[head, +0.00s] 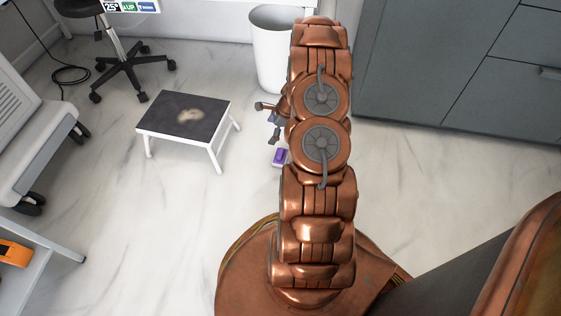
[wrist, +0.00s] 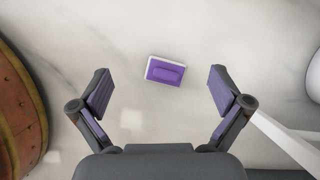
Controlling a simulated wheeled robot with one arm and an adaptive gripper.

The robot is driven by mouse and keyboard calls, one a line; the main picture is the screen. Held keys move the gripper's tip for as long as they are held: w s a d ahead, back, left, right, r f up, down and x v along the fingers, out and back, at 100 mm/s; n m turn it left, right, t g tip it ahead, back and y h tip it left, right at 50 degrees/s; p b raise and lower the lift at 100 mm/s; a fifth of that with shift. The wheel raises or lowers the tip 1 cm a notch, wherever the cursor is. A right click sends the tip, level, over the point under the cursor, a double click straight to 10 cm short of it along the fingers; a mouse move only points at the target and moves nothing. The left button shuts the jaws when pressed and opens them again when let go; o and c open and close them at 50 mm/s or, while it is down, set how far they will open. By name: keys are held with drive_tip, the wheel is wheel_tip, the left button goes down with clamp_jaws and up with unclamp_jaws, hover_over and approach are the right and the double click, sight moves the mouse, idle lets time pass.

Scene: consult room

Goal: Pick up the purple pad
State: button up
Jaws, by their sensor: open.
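The purple pad (wrist: 166,71) lies on the white marbled floor. It is a small block with a pale edge and a raised purple middle. In the wrist view it sits between and a little beyond the two fingertips, touching neither. In the head view the pad (head: 280,156) shows just left of my arm, partly hidden by it. My gripper (wrist: 160,85) is open and empty, its purple-lined fingers spread wide. In the head view my gripper (head: 272,125) is partly hidden behind my arm, above the pad in the picture.
A low white step stool with a dark top (head: 185,117) stands left of the pad; one leg shows at right in the wrist view. A white bin (head: 271,50) stands behind. Grey cabinets (head: 440,70) are at right. Bare floor surrounds the pad.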

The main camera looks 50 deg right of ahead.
sight(280, 152)
drive_tip(key=s+d+f+m, duration=0.1)
drive_tip(key=f, duration=0.2)
drive_tip(key=s+d+f+m+b, duration=0.1)
drive_tip(key=d+f, duration=0.1)
drive_tip(key=f, duration=0.2)
drive_tip(key=s+d+f+m+b, duration=0.1)
drive_tip(key=d+f, duration=0.1)
drive_tip(key=f, duration=0.1)
drive_tip(key=shift+s+d+f+h, duration=0.2)
drive_tip(key=shift+s+d+h, duration=0.05)
drive_tip(key=shift+h, duration=0.15)
drive_tip(key=shift+w+f+m+b, duration=0.2)
drive_tip(key=shift+f+m+b, duration=0.1)
drive_tip(key=shift+f, duration=0.4)
drive_tip(key=shift+a+b+x, duration=0.15)
drive_tip(key=shift+b+x, duration=0.8)
drive_tip(key=shift+x, duration=0.6)
drive_tip(key=shift+a+b+x, duration=0.15)
drive_tip(key=shift+b+x, duration=0.75)
drive_tip(key=shift+x, duration=0.7)
drive_tip(key=shift+w+r, duration=0.1)
drive_tip(key=shift+r, duration=0.05)
drive_tip(key=c, duration=1.4)
